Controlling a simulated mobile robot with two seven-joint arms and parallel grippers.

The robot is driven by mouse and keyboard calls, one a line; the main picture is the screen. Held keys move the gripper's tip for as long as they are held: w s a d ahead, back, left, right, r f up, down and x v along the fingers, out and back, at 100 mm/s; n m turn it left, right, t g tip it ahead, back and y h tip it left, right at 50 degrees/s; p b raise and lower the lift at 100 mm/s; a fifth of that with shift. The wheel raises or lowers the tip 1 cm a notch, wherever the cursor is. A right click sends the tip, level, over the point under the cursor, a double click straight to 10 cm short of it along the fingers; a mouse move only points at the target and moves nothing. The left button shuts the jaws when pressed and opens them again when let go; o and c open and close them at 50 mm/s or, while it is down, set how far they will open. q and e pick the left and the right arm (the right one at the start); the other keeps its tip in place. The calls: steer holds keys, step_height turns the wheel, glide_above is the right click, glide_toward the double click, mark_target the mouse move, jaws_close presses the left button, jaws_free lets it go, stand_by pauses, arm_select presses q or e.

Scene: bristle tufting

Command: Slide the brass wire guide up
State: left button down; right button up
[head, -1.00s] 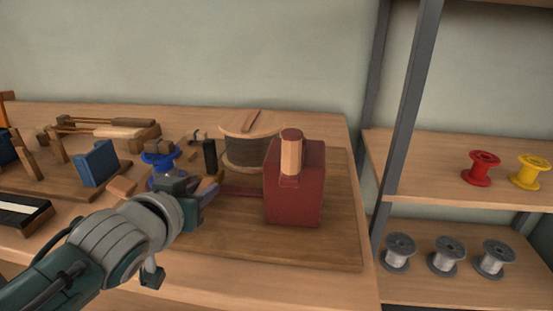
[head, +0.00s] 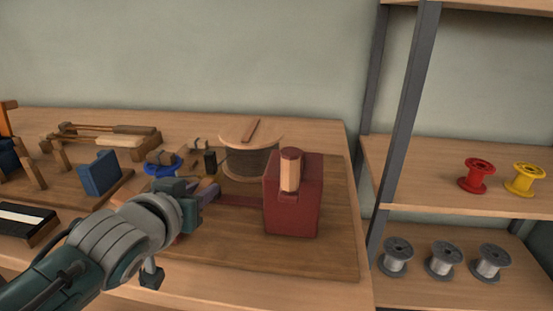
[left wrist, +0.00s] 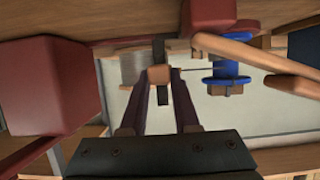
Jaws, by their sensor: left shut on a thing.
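The brass wire guide (left wrist: 158,74) shows in the left wrist view as a small tan block on a thin dark upright post (left wrist: 161,93). In the head view the dark post (head: 210,162) stands just beyond my left gripper, and the guide is hard to make out there. My left gripper (head: 212,190) has its long dark fingers on both sides of the guide, which also shows between the fingertips in the left wrist view (left wrist: 160,76). It is shut on the guide. My right gripper is in neither view.
A dark red block (head: 292,212) with a wooden peg stands right of the gripper. A large wire spool (head: 250,163) stands behind. A blue spool (head: 160,168) is partly hidden by my gripper. A blue block (head: 99,173) stands left. The board's right front is clear.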

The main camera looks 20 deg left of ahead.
arm_select(q)
steer(key=shift+r, duration=0.65)
steer(key=shift+w, duration=0.15)
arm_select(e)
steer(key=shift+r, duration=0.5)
arm_select(q)
steer(key=c, duration=0.6)
jaws_free()
steer(key=shift+f, duration=0.15)
steer(key=shift+c, duration=0.2)
steer(key=shift+s, duration=0.25)
steer(key=p+v, duration=0.3)
steer(key=v, duration=0.6)
steer(key=shift+s+d, duration=0.15)
steer(key=shift+s, duration=0.15)
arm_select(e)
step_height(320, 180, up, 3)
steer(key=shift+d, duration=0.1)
